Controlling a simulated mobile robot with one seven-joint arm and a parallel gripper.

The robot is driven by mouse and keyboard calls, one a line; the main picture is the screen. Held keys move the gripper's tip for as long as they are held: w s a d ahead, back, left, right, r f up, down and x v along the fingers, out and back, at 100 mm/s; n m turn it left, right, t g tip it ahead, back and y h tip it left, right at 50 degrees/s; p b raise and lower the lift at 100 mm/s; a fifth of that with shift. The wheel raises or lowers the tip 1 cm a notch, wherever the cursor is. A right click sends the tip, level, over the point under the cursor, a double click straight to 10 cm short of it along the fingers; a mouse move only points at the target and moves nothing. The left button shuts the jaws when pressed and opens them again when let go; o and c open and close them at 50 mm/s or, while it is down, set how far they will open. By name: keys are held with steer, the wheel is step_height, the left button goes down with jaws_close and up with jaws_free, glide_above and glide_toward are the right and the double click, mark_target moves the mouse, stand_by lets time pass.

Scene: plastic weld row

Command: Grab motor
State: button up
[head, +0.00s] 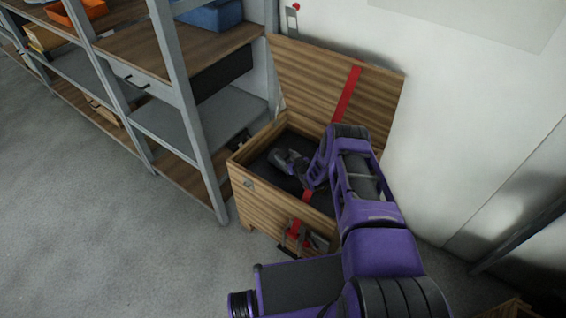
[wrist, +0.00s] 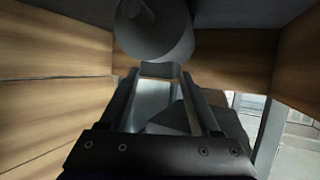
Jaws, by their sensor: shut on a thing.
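The motor (wrist: 155,32) is a grey rounded body with a wide round face and a narrower part, at the top of the wrist view. My gripper (wrist: 160,72) is shut on it, with the fingertips against its near side. In the head view, my arm reaches down into an open wooden crate (head: 262,208). There the motor (head: 281,157) shows as a dark grey shape inside the crate, at the end of my gripper (head: 292,164). My wrist partly covers the gripper, and I cannot tell whether the motor touches the crate floor.
The crate's lid (head: 310,75) stands open against the white wall, with a red strap (head: 347,95) across it. A metal shelf rack (head: 190,110) stands close on the left, holding a blue bin (head: 212,14) and an orange bin (head: 88,10). The grey floor (head: 110,230) at left is clear.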

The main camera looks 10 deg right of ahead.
jaws_close()
steer(key=shift+w+r, duration=0.2)
steer(key=shift+r, duration=0.05)
